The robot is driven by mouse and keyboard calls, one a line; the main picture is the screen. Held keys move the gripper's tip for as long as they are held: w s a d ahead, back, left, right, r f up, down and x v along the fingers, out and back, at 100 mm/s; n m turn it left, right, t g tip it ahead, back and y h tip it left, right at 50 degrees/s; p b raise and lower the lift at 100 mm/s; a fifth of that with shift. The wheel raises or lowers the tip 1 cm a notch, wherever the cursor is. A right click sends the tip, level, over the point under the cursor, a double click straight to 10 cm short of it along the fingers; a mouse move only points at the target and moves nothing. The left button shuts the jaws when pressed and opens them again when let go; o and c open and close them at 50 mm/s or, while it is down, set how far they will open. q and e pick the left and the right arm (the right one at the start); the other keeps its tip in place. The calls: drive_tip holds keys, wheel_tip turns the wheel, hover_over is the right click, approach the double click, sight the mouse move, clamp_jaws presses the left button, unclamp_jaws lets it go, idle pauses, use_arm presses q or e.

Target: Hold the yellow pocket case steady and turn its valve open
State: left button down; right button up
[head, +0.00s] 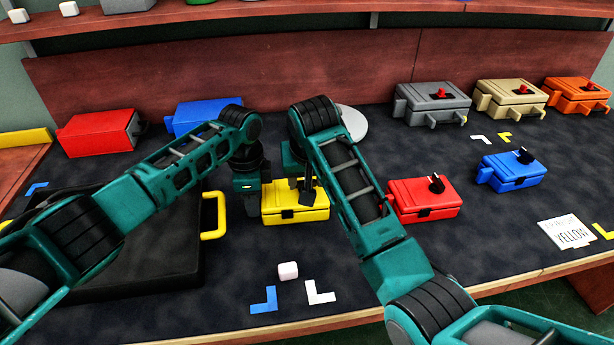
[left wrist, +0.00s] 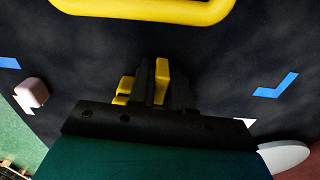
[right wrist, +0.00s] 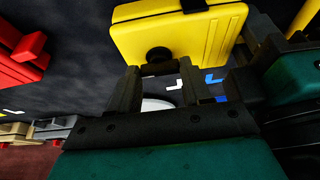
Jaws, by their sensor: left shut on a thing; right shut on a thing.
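The yellow pocket case (head: 283,213) lies on the dark table between my two arms. It also shows in the right wrist view (right wrist: 185,40). My left gripper (head: 250,200) is at the case's left side, and in the left wrist view its fingers (left wrist: 161,85) are shut on a yellow part of it. My right gripper (right wrist: 158,78) reaches the case from above, its fingers either side of the round black valve knob (right wrist: 158,54). In the head view the right arm partly hides the valve, so its turn angle cannot be read.
A red case (head: 423,207) stands close to the right of my right arm, with a blue case (head: 515,178) beyond. A black tray (head: 160,265) with a yellow handle (head: 216,215) lies left. A white cube (head: 288,270) sits in front. A "YELLOW" card (head: 567,233) lies right.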

idle(0.3)
drive_tip(key=o, duration=1.1)
drive_tip(key=shift+c, duration=0.2)
drive_tip(key=v, duration=1.2)
use_arm(q)
drive_tip(key=c, duration=1)
unclamp_jaws()
drive_tip(key=shift+o, duration=0.2)
